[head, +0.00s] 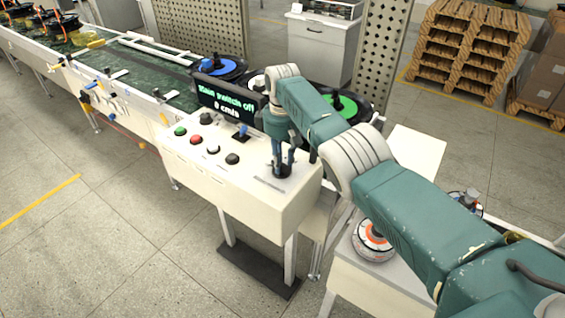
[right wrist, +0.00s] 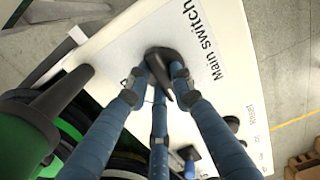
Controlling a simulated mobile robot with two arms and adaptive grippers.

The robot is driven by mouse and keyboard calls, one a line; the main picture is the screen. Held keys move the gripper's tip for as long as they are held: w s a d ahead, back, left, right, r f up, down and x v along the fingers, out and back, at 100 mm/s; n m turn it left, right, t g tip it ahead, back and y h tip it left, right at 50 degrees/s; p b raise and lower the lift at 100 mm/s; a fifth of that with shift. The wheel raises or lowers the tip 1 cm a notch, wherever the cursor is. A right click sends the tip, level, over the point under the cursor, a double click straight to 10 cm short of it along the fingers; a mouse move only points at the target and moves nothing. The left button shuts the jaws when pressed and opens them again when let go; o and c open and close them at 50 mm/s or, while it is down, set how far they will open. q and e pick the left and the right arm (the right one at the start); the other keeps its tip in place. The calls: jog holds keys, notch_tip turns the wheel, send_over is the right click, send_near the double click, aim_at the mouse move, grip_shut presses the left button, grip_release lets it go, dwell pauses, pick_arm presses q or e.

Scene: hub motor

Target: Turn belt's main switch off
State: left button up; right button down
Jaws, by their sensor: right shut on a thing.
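The main switch (head: 283,172) is a dark rotary knob at the right end of the white control box top. My right gripper (head: 282,164) points down at it with its fingers closed around the knob. In the right wrist view, the black main switch (right wrist: 161,58) sits between my blue fingers (right wrist: 156,86), beside a printed "Main switch" label (right wrist: 201,42). The fingers hide part of the knob. The display (head: 228,103) on the control box reads "Main switch off" and "0 cm/s". My left gripper is in neither view.
Green (head: 181,131), red (head: 196,140), white (head: 212,150) and black (head: 232,158) buttons and a blue lever (head: 243,130) stand left of the switch. The green conveyor belt (head: 130,70) runs behind. An orange-and-white round part (head: 372,240) lies on a side table.

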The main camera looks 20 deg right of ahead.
aim_at(282, 162)
jog(key=shift+r+n, duration=0.1)
jog(key=shift+n, duration=0.3)
jog(key=c, duration=1.5)
grip_release()
notch_tip(282, 162, up, 12)
